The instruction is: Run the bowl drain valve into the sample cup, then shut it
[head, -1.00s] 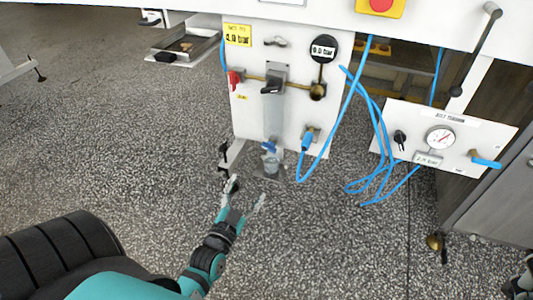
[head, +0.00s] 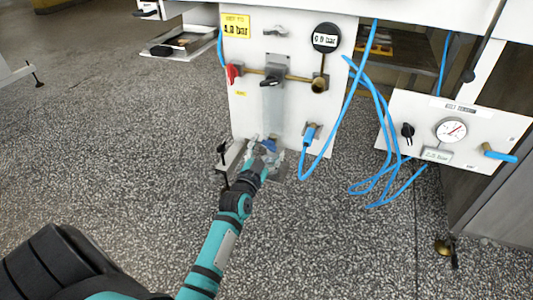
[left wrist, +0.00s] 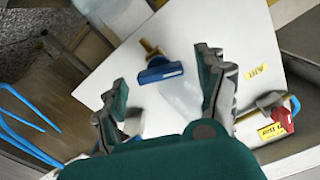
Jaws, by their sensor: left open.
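The blue drain valve handle (head: 269,144) is at the bottom of the white panel, below the clear bowl (head: 272,103). In the left wrist view the blue handle (left wrist: 160,73) sits on a brass stem, seen between my fingertips. My left gripper (head: 265,151) is open, with its fingers around the handle in the head view; I cannot tell whether they touch it. The left gripper (left wrist: 163,72) also shows spread in the left wrist view. The sample cup is mostly hidden behind the gripper in the head view. My right gripper is out of view.
The panel (head: 250,120) also carries a red handle (head: 233,72), a round display (head: 326,38) and a blue hose (head: 305,160). A second panel with a dial gauge (head: 452,130) stands to the right, with loose hoses between. The speckled floor in front is clear.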

